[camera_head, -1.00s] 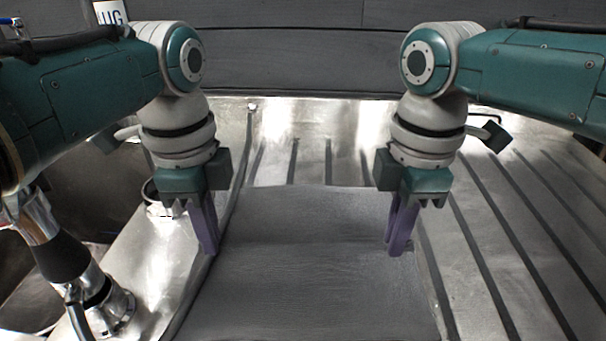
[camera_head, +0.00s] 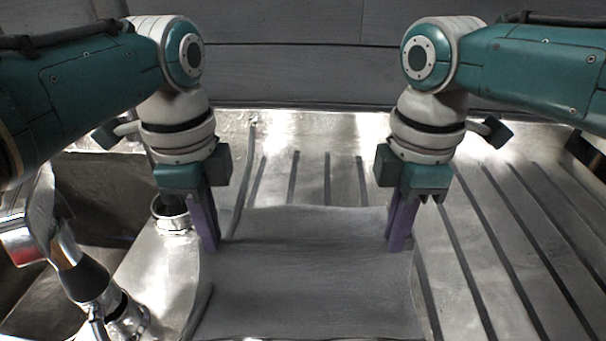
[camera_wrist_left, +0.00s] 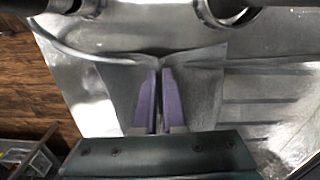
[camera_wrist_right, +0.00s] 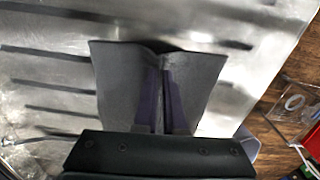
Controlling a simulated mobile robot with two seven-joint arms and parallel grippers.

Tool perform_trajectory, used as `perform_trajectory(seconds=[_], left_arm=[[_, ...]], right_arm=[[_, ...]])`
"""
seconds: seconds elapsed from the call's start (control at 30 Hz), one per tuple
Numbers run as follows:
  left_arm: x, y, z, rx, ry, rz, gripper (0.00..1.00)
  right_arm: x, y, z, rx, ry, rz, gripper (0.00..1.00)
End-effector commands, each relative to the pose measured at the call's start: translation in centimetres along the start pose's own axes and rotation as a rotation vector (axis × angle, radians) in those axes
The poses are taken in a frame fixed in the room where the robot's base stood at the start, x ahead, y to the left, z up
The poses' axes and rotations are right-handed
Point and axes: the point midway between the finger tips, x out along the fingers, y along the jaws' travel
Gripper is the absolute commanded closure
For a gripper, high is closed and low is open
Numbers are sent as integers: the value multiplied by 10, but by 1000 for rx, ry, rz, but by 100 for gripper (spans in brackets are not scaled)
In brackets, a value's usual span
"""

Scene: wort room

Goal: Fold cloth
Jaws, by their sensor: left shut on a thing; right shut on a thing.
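The grey cloth (camera_head: 305,285) lies across the ribbed metal drainboard in the head view. My left gripper (camera_head: 211,248) is shut on its left side, and my right gripper (camera_head: 396,247) is shut on its right side. The cloth spans between the two grippers, its surface slightly wavy. In the left wrist view the cloth (camera_wrist_left: 198,98) is pinched to a pleat at the fingertips (camera_wrist_left: 160,72). In the right wrist view the cloth (camera_wrist_right: 118,75) is also pinched between the fingers (camera_wrist_right: 165,72). Whether the cloth has layers cannot be told.
The drainboard (camera_head: 500,235) has dark grooves and is free on the right. A chrome tap (camera_head: 75,265) stands at the left, in front of a sink basin (camera_head: 90,195). A metal ring fitting (camera_head: 170,215) sits beside my left gripper. A dark wall (camera_head: 300,70) closes the back.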

Motion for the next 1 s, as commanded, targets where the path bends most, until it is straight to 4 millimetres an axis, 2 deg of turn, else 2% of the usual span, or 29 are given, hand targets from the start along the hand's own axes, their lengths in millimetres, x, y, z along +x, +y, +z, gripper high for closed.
perform_trajectory(seconds=[0.4, 0.57, 0.77, 1.0], left_arm=[[-4, 0, 0, 0, -1, 0, 100], [-16, 0, 0, 0, 0, -1, 100], [-47, 0, 0, 0, 0, -1, 100], [-98, 0, 0, 0, -2, -1, 100]], right_arm=[[-5, 0, 0, 0, -1, 0, 100], [-16, 0, 0, 0, 0, 1, 100], [-47, 0, 0, 0, 0, 1, 100], [-98, 0, -1, 0, 0, 0, 100]])
